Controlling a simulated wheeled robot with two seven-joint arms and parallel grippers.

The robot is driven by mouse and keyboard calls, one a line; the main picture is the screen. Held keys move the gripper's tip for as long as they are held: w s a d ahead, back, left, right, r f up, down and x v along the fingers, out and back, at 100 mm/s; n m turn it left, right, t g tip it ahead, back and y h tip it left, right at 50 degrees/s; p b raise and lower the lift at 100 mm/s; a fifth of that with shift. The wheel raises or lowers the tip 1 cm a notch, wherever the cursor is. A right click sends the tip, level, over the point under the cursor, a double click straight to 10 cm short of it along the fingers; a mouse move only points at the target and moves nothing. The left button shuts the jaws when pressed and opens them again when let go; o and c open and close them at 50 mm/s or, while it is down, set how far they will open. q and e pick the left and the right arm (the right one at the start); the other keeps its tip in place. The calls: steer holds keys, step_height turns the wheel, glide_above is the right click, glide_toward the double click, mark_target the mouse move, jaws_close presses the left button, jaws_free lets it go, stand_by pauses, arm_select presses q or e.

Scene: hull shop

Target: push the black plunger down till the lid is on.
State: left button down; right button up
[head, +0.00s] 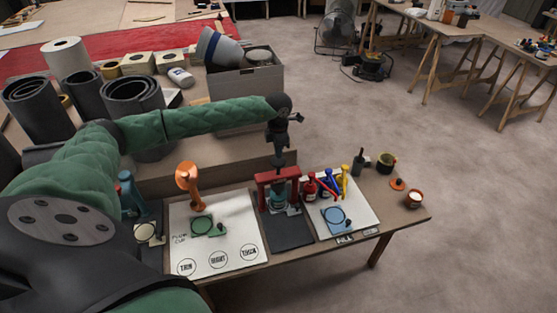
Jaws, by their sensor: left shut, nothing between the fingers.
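A red press frame (264,181) stands on a dark mat (289,233) at the middle of the bench. A teal can (278,198) sits inside the frame, under its crossbar. My left gripper (279,162) comes down from above, shut and empty, with its tips right over the middle of the crossbar. The black plunger blends with the dark fingers there, so I cannot tell whether they touch it. The lid is too small to make out. My right gripper is not in view.
Left of the press are an orange stand (188,178) and a white sheet (237,225) with printed circles. Close on the right are red, blue and yellow bottles (327,187), with a blue item (336,216) before them. A grey box (250,82) stands behind my forearm.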

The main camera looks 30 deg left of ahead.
mark_target(278, 163)
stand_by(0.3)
arm_select(q)
steer(key=shift+f, duration=0.2)
steer(key=shift+f, duration=0.1)
steer(key=shift+f+b, duration=0.35)
steer(key=shift+b, duration=0.15)
steer(key=shift+f+b, duration=0.3)
steer(key=shift+f, duration=0.05)
steer(key=shift+f+b, duration=1.3)
steer(key=shift+f, duration=0.35)
steer(key=shift+f+b, duration=0.45)
steer(key=shift+f, duration=0.05)
steer(key=shift+r, duration=0.1)
stand_by(0.5)
